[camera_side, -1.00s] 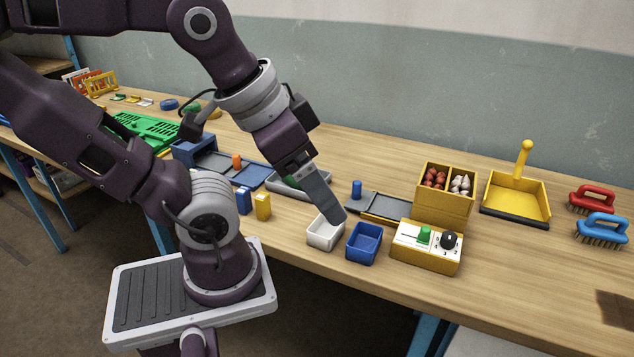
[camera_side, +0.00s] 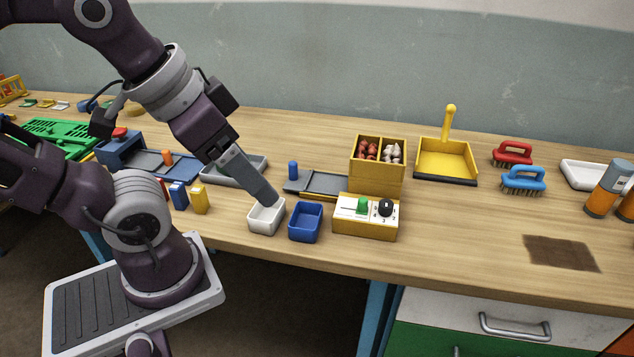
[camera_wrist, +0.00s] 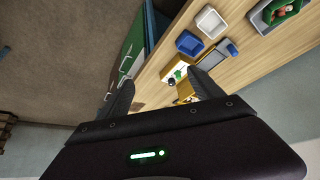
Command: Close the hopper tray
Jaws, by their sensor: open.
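The yellow hopper (camera_side: 376,178) stands right of the middle in the side view. Its two top compartments hold red pieces and whitish pieces. A flat grey tray (camera_side: 328,183) sticks out of its left side, with an upright blue knob (camera_side: 293,170) near the tray's far left end. My gripper (camera_side: 271,199) points down over the white bin (camera_side: 266,218), left of and nearer the camera than the tray. In the wrist view my gripper (camera_wrist: 164,92) shows two fingers spread apart with nothing between them.
A blue bin (camera_side: 305,222) and a yellow control box (camera_side: 365,217) stand in front of the tray. A blue box (camera_side: 120,150) with an orange-knobbed slide is at left, near a grey dish (camera_side: 235,170). A yellow dustpan (camera_side: 446,160) stands to the right.

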